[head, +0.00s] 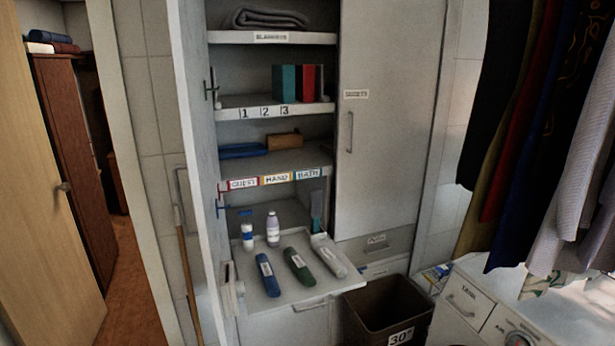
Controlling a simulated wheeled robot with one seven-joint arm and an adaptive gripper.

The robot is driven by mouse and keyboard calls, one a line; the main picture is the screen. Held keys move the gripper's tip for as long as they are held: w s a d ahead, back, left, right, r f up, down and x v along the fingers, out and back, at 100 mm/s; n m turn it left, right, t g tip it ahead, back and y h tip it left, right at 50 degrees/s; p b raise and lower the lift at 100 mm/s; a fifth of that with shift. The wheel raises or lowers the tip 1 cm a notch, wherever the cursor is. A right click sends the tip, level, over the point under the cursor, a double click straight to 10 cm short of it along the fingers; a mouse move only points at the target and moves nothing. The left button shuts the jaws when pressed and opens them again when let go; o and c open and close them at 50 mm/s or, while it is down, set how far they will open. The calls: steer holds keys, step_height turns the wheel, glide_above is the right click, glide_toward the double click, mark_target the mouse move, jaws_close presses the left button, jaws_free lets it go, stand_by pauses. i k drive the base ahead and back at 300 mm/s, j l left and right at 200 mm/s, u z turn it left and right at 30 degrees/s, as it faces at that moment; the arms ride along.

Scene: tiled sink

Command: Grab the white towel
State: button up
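A rolled white towel (331,262) with a small label lies at the right side of a white pull-out tray (285,290) in the open cabinet. A rolled green towel (299,265) lies to its left, and a rolled blue towel (267,275) lies further left. The three rolls lie apart from each other. My gripper is not in view.
Two bottles (273,229) stand at the back left of the tray. An open cabinet door (195,150) stands to the left, and the right door (385,130) is closed. A dark bin (388,310) stands below right. Hanging clothes (545,120) fill the upper right.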

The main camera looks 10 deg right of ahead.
mark_target(336, 266)
steer(key=i+j, duration=0.45)
steer(key=i+j+z, duration=0.1)
steer(key=i+j, duration=0.3)
steer(key=j, duration=0.2)
steer(key=i+j, duration=0.45)
steer(key=j, duration=0.15)
